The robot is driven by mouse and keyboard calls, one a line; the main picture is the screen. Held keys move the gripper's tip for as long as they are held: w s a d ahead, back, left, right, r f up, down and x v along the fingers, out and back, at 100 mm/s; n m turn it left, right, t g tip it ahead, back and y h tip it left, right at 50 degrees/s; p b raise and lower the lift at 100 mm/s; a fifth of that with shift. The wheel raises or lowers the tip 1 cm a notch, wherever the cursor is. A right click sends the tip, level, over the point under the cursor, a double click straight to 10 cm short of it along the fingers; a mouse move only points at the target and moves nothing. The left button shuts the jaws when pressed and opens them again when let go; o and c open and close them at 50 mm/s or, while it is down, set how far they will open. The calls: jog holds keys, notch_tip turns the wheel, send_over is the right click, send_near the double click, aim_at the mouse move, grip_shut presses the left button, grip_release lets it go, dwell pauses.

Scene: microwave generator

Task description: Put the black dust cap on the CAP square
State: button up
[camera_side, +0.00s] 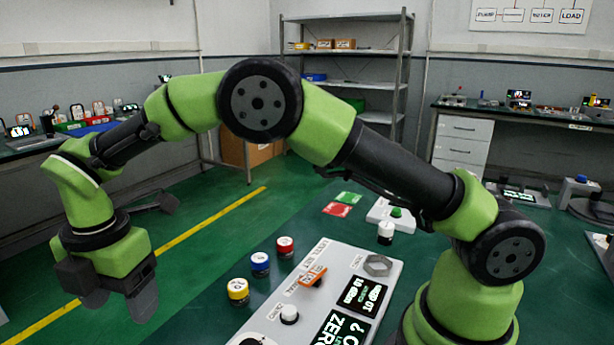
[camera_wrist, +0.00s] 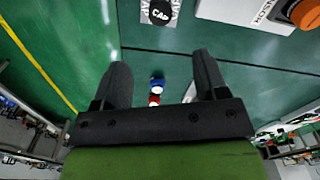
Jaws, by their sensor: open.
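The white CAP square (camera_wrist: 144,18) is partly cut off at the top edge of the wrist view. A round black piece lettered CAP (camera_wrist: 160,12), apparently the black dust cap, lies on it. My gripper (camera_wrist: 160,68) is open, with nothing between its fingers, and is apart from the cap. In the side view my gripper (camera_side: 118,303) hangs at the far left with its fingers pointing down. The square and this cap are not visible in the side view.
The generator panel (camera_side: 392,290) stands at lower centre. Yellow (camera_side: 238,291), blue (camera_side: 260,264) and red (camera_side: 285,247) capped pieces stand to its left. Green (camera_side: 347,198) and red (camera_side: 337,210) squares lie farther back.

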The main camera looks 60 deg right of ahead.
jog(key=s+d+r+m+t+y, duration=0.1)
jog(key=s+d+r+m, duration=0.2)
jog(key=d+r+m, duration=0.4)
jog(key=s+d+r+m+t+y, duration=0.1)
jog(key=s+d+r+m+t, duration=0.15)
jog(key=s+r+m, duration=0.4)
jog(key=s+d+r+m+t, duration=0.1)
jog(key=s+d+m, duration=0.2)
jog(key=s+m, duration=0.3)
jog(key=s+d+r+m+t, duration=0.1)
jog(key=s+d+m+t, duration=0.1)
jog(key=s+d+m, duration=0.2)
jog(key=s+m, duration=0.2)
jog(key=s, duration=0.1)
jog(key=shift+r, duration=0.3)
